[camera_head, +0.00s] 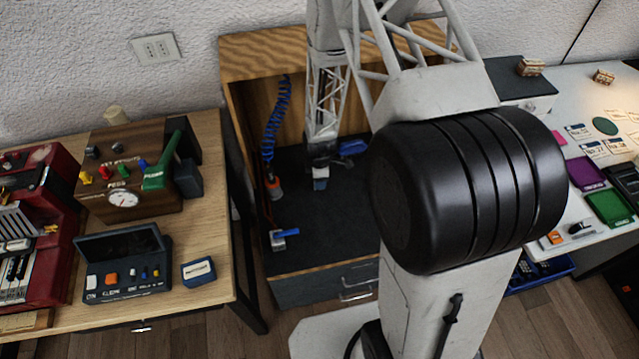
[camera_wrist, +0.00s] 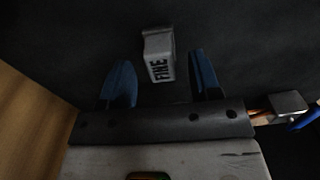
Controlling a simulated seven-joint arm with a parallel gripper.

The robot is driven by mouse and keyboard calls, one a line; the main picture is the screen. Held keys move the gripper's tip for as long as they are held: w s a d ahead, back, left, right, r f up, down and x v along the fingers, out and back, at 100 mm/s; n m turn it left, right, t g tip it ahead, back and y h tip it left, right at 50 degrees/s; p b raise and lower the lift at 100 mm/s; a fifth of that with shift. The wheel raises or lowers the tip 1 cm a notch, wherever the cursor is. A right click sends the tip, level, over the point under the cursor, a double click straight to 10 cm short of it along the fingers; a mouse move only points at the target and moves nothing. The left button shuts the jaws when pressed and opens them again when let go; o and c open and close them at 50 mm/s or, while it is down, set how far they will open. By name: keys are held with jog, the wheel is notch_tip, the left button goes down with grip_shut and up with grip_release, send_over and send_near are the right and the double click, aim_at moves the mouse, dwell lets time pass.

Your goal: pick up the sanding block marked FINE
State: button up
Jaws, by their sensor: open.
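The sanding block marked FINE (camera_wrist: 158,55) is a small pale block with dark lettering, seen in the wrist view on a dark surface. My gripper (camera_wrist: 161,80) has two blue fingers set wide apart, open and empty. In the head view my gripper (camera_head: 321,170) is low over the dark floor of the wooden bench bay. I cannot clearly tell the block from the fingers there.
The bay (camera_head: 237,72) has wooden walls. A coiled blue hose (camera_head: 276,118) hangs at its left. A blue, white and red tool (camera_head: 284,236) lies near the front left. In the wrist view, a metal-ended tool (camera_wrist: 288,102) is right of my gripper and a wooden wall (camera_wrist: 30,125) is left.

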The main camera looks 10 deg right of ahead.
jog(key=shift+f, duration=1.2)
jog(key=shift+c, duration=0.3)
jog(key=c, duration=0.9)
